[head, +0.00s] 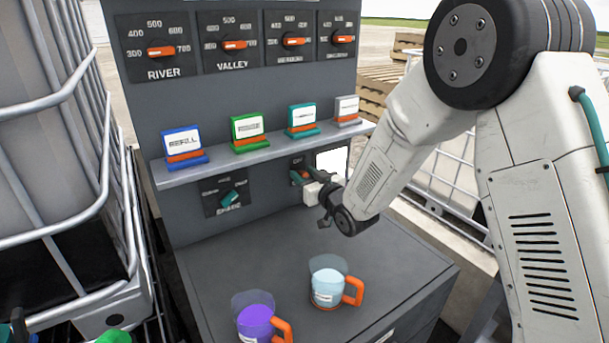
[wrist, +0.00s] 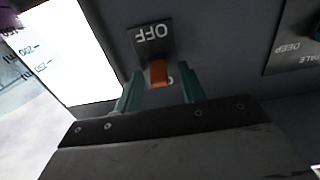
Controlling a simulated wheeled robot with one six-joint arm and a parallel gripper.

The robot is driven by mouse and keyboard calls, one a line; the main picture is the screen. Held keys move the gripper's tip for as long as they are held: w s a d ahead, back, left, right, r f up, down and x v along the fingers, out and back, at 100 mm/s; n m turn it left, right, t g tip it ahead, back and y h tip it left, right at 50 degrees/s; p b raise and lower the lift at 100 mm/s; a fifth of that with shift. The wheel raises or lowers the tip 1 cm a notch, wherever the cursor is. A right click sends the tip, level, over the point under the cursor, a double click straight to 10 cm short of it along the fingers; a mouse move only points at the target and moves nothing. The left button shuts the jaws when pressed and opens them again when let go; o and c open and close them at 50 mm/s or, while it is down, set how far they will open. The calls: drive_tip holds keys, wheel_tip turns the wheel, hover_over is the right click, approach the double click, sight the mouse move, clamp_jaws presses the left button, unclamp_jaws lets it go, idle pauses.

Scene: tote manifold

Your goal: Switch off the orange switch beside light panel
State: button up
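The orange switch (wrist: 158,73) sits on a dark plate with an OFF label (wrist: 152,33) that appears upside down in the wrist view. The lever is at the end away from OFF and partly covers another label. My gripper (wrist: 160,88) is open, with one teal finger on each side of the lever. Gaps show between lever and fingers; depth and contact are unclear. The lit white light panel (wrist: 75,50) is beside the switch, at left in the wrist view.
A shelf with several label blocks (head: 247,130) runs above the switch. A teal knob (head: 229,198) is to the left. Several orange dials (head: 235,44) line the top. A purple-filled jug (head: 254,315) and a pale-blue jug (head: 328,281) stand on the worktop (head: 390,265) below.

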drive_tip(key=shift+w+a, duration=0.1)
clamp_jaws()
drive_tip(key=shift+f+t+y, duration=0.2)
drive_tip(key=shift+t+y, duration=0.3)
drive_tip(key=shift+t, duration=0.1)
unclamp_jaws()
drive_tip(key=shift+r, duration=0.1)
